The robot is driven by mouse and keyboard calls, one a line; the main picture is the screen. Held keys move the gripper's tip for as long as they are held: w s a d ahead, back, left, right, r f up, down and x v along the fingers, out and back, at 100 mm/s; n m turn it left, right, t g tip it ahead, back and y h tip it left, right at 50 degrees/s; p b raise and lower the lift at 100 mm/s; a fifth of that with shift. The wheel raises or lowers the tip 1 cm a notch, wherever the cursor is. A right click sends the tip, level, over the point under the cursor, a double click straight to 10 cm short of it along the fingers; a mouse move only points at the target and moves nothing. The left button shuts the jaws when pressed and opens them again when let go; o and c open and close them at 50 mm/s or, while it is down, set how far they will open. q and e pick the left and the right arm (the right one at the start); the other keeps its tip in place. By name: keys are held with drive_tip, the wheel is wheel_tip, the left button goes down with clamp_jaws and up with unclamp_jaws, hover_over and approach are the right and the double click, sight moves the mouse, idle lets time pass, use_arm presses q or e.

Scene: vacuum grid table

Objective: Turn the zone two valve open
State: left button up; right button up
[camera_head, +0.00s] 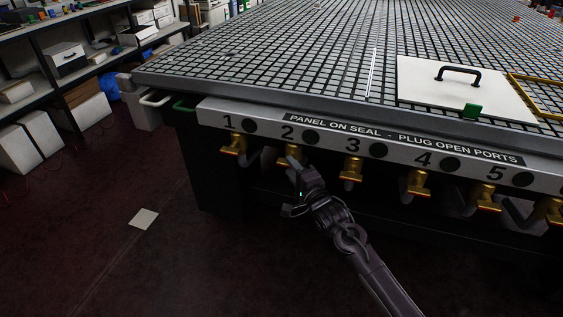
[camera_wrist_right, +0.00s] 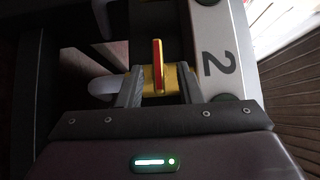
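The zone two valve (camera_head: 282,160) is a brass-coloured valve under the "2" label on the table's front panel. In the right wrist view its yellow body (camera_wrist_right: 172,84) sits between my fingers, and its narrow red-and-yellow handle (camera_wrist_right: 158,64) points up in the picture. My right gripper (camera_head: 296,168) reaches up to this valve and partly hides it in the head view. In the wrist view the right gripper (camera_wrist_right: 160,92) is open, one finger on each side of the valve, with space beside the thin handle. My left gripper is not in view.
Several similar brass valves, such as the one under "1" (camera_head: 234,145) and the one under "3" (camera_head: 350,170), hang along the labelled panel (camera_head: 400,147). A white plate with a black handle (camera_head: 455,95) lies on the grid table (camera_head: 260,60). Shelves (camera_head: 60,70) stand at the left.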

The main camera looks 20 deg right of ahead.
sight(284, 160)
drive_tip(key=w, duration=0.2)
drive_tip(key=w+a+b, duration=0.1)
drive_tip(key=w, duration=0.2)
drive_tip(key=shift+f, duration=0.1)
drive_tip(key=shift+s, duration=0.1)
clamp_jaws()
